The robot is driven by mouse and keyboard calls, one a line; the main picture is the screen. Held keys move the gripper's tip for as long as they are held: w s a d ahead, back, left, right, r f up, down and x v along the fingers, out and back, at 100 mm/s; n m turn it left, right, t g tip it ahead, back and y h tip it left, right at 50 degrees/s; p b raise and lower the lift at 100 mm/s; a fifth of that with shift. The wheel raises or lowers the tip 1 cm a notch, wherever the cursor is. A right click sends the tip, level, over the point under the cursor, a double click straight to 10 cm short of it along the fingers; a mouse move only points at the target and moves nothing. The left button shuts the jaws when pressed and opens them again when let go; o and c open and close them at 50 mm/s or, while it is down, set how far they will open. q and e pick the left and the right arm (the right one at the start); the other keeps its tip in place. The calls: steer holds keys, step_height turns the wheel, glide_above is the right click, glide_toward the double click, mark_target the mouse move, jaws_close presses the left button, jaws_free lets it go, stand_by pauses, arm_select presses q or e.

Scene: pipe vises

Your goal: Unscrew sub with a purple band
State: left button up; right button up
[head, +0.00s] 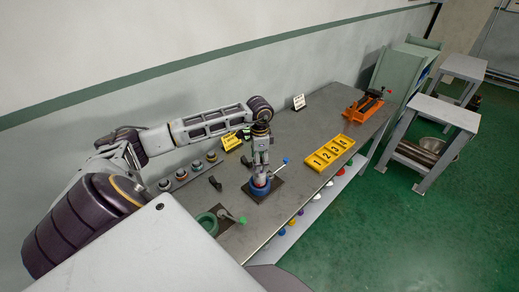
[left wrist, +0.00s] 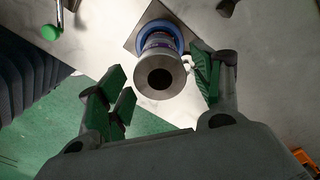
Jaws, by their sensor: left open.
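A grey metal sub (left wrist: 160,78) with a purplish band near its base stands upright in a blue round vise (left wrist: 158,30) on a dark square plate. The blue vise (head: 258,188) also shows in the head view, below my left gripper (head: 260,166), which points down and mostly hides the sub. In the left wrist view, the green-padded fingers of my left gripper (left wrist: 160,92) are spread apart, one on each side of the sub's open top end. The right finger is close to the sub; contact is unclear. The left finger is clearly apart. My right gripper is not in view.
A green vise (head: 207,223) stands at the near table end. Several subs (head: 197,166) line the wall side. A yellow numbered tray (head: 327,153) and an orange vise (head: 364,104) stand to the right. Coloured pieces (head: 317,195) lie on the lower shelf. The grey tabletop (head: 285,135) has clear room.

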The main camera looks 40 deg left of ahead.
arm_select(q)
steer(key=shift+m, duration=0.9)
steer(key=shift+m+b, duration=0.55)
steer(key=shift+m, duration=1.05)
steer(key=shift+m+b, duration=0.35)
steer(key=shift+m, duration=0.95)
steer(key=shift+m+b, duration=0.4)
steer(key=shift+m, duration=0.7)
steer(key=shift+m+b, duration=0.55)
steer(key=shift+m, duration=0.75)
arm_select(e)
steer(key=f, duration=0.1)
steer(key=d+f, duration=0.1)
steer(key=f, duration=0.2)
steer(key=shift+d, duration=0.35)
